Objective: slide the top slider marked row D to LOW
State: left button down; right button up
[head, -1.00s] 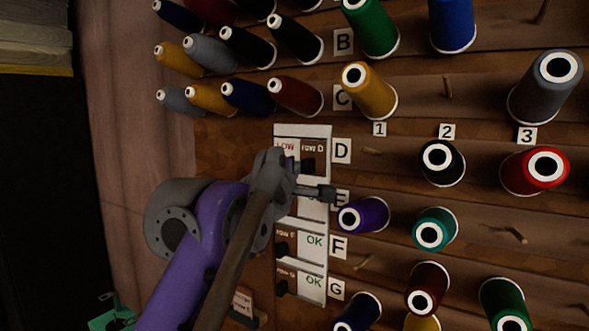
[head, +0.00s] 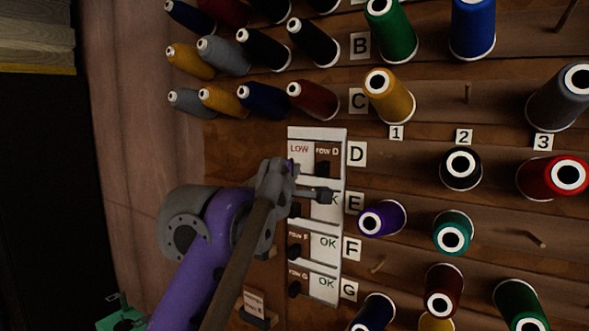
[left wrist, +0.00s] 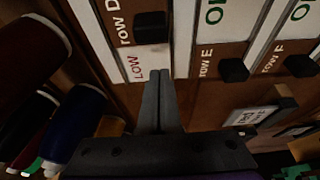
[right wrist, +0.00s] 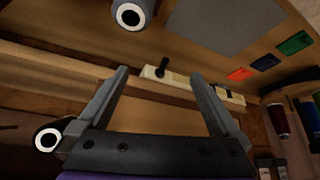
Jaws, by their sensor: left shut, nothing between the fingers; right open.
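The row D slider (head: 326,153) is a brown plate with a black knob on the white strip of sliders. It sits at the right of its slot, with the red LOW field (head: 299,152) uncovered on its left. In the left wrist view the slider's knob (left wrist: 150,25) and the LOW field (left wrist: 148,62) show close to the fingertips. My left gripper (head: 326,196) is shut and empty. Its tips overlap row E in the head view; contact cannot be told. My right gripper (right wrist: 159,75) is open and empty, seen only in the right wrist view.
Below, the row F slider (head: 297,243) and row G slider (head: 297,280) sit left, with OK uncovered. Row E is partly hidden by my left gripper. Thread spools, such as a purple spool (head: 382,218), stick out on both sides of the strip.

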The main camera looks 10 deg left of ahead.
pick_arm(q)
jog(key=s+b, duration=0.1)
jog(key=s, duration=0.8)
jog(key=shift+s+a+b, duration=0.15)
jog(key=shift+s+b, duration=0.25)
pick_arm(e)
jog(key=shift+s+a+f, duration=0.1)
jog(key=shift+s+f, duration=0.2)
jog(key=shift+f, duration=0.3)
jog(key=shift+s+f, duration=0.25)
jog(key=shift+f, duration=0.3)
pick_arm(q)
jog(key=shift+s, duration=0.1)
pick_arm(e)
jog(key=shift+s, duration=0.1)
